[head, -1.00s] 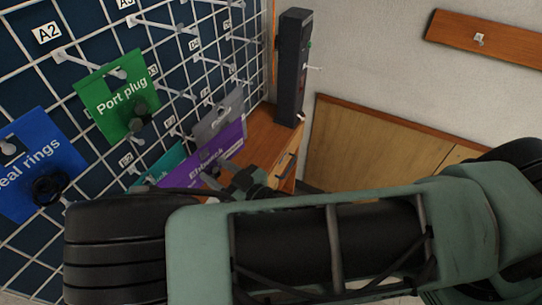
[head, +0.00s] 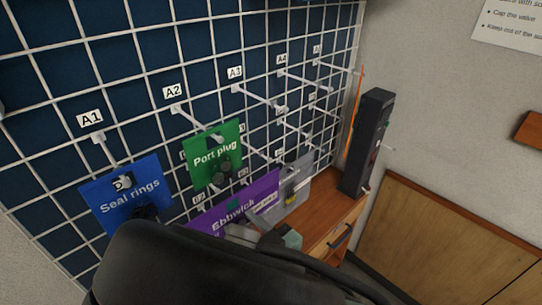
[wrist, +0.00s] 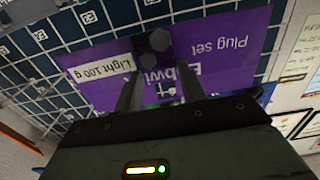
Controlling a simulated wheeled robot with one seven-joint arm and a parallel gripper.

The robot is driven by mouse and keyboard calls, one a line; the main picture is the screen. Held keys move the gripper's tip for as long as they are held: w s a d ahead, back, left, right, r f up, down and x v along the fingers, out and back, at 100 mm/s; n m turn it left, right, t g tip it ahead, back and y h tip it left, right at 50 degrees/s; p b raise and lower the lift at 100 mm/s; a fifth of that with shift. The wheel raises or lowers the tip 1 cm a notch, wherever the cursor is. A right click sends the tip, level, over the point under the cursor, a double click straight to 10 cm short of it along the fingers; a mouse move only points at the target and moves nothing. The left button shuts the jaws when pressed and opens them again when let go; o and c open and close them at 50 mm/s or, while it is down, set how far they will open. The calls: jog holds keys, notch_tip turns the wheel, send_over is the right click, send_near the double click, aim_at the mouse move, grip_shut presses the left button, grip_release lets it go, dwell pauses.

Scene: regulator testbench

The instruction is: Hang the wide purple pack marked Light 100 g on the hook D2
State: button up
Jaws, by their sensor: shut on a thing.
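The wide purple pack (head: 255,197) is in front of the pegboard grid in the head view, below the green Port plug pack (head: 208,168). In the wrist view the purple pack (wrist: 235,50) appears upside down, with a white "Light 100 g" label and dark hexagonal parts. My gripper (wrist: 158,92) is shut on the purple pack, with one finger on each side of its middle. In the head view my arm covers the pack's lower part. I cannot make out hook D2 or its label; the packs cover that part of the grid.
A blue Seal rings pack (head: 125,197) hangs at the left. A grey pack (head: 297,185) is just right of the purple one. Several white hooks project from the grid. A dark upright box (head: 368,140) stands on the wooden cabinet (head: 325,215) at the right.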

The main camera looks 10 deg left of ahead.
jog(key=shift+f+x, duration=0.15)
jog(key=shift+x, duration=1.45)
jog(key=shift+f+x, duration=0.1)
jog(key=shift+x, duration=1.45)
jog(key=shift+w+a+f+b, duration=0.4)
jog(key=shift+a+b, duration=0.1)
jog(key=shift+b, duration=0.15)
jog(key=o, duration=1.2)
